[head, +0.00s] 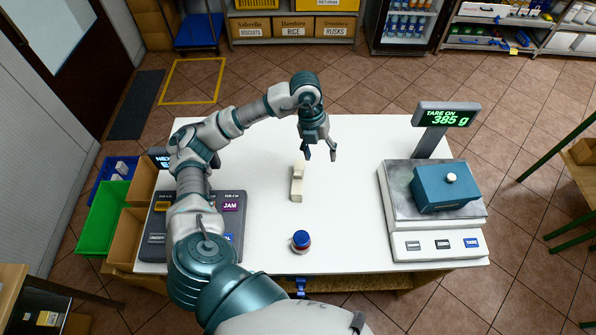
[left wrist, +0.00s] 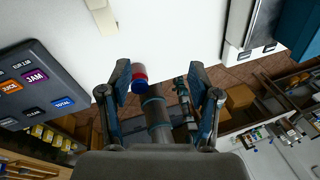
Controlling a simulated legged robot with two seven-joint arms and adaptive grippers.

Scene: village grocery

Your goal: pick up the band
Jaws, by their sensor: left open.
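I cannot make out anything that is clearly a band. A cream stepped block (head: 297,185) lies on the middle of the white table; its end shows at the top of the left wrist view (left wrist: 102,15). A small jar (head: 301,241) with a blue lid and red body stands near the table's front edge, also seen in the left wrist view (left wrist: 139,75). My left gripper (head: 320,157) is open and empty, beyond the block and apart from it. A grey and teal part like my right gripper (left wrist: 184,92) shows partly in the left wrist view; its jaws are unclear.
A scale (head: 440,244) reading 385 g stands at the right with a blue box (head: 446,187) on it. A dark keypad (head: 228,206) with JAM and other keys is at the left, partly behind my arm. The white table (head: 350,215) is clear around the block.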

